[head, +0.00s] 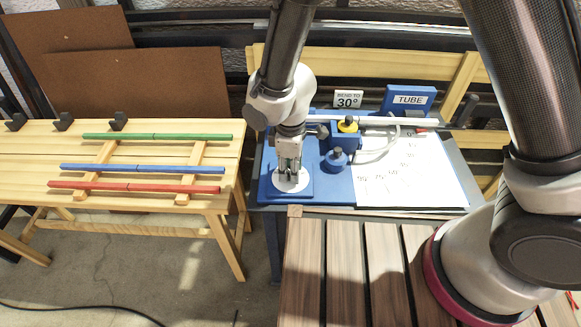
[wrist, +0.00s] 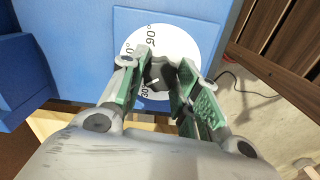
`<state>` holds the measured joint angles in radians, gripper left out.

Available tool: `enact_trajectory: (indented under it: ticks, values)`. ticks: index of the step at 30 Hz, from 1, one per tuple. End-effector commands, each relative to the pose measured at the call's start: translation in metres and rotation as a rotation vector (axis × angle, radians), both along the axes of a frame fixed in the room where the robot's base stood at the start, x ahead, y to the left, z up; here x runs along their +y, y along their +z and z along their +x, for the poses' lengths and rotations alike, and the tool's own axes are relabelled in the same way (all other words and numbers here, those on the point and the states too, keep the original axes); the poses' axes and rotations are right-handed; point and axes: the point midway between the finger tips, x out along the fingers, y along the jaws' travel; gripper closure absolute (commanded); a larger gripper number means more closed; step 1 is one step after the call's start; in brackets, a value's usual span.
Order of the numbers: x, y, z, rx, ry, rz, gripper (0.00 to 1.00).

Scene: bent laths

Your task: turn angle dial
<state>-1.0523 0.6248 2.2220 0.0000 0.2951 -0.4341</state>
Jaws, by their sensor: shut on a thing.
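The angle dial is a round white plate (head: 304,182) with printed angle marks on a blue base (head: 328,187). In the wrist view the white plate (wrist: 132,45) shows "90°" at the top and part of "30" near the left finger. A dark knob (wrist: 160,75) with a light pointer line stands at its middle. My gripper (head: 290,172) points down over the dial, and in the wrist view (wrist: 162,78) its green-padded fingers are shut on the knob. Part of the scale is hidden by the fingers. A sign (head: 348,99) reads "BEND TO 30°".
Green (head: 190,137), blue (head: 190,170) and red (head: 190,188) laths rest on a wooden bench (head: 225,130).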

Motion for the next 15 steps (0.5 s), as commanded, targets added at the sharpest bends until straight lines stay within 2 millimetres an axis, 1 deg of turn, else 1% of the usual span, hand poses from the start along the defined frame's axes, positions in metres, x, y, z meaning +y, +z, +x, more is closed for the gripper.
enact_trajectory:
  ticks: [9, 15]
  values:
    - [0.0005, 0.0003, 0.0004, -0.001, 0.280, 0.001, 0.92]
    - [0.0006, 0.0003, 0.0004, -0.001, 0.413, 0.001, 0.92]
